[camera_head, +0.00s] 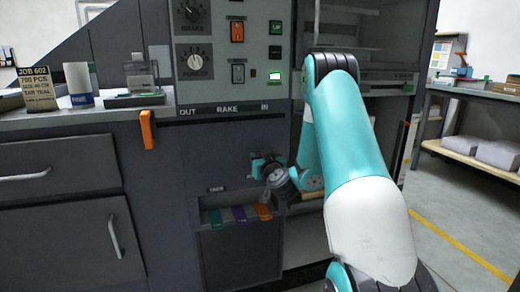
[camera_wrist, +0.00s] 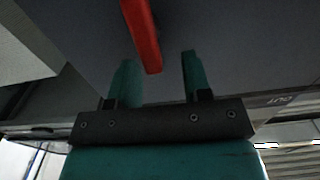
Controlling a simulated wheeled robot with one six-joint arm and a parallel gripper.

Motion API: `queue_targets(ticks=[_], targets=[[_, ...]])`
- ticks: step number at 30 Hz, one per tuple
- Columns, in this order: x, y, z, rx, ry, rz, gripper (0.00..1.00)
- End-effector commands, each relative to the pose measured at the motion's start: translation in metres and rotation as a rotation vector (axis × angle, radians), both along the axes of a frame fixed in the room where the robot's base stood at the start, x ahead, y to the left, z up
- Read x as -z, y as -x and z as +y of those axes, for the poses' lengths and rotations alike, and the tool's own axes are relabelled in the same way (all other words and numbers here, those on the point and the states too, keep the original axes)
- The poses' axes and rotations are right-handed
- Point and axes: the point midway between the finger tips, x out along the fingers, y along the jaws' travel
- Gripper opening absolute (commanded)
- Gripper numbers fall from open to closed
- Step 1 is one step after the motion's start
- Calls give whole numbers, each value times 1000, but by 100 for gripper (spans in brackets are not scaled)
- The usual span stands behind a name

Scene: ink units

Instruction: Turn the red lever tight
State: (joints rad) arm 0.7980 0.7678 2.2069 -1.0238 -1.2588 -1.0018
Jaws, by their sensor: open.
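The red lever (camera_wrist: 143,35) shows in the wrist view as a smooth bar coming in from the top edge. In the head view my gripper (camera_head: 257,166) is in front of the dark machine panel. I make out no red lever there; the arm and gripper hide part of the panel.
An orange handle (camera_head: 147,130) hangs at the panel's left, away from my gripper. Below my gripper is a bin (camera_head: 238,255) with green, purple and orange tabs. The control panel (camera_head: 235,60) with knobs and switches is above. A shelf (camera_head: 478,163) stands at right beyond clear floor.

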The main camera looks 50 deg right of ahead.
Motion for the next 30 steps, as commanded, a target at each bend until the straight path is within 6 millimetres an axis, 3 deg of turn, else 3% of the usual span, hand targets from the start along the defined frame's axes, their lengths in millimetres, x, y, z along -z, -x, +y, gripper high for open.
queue_targets(ticks=[11,17,30], targets=[[1,6,-17,20,-1,0,45],[1,7,-18,22,-1,1,1],[2,7,-18,22,-53,-32,0]])
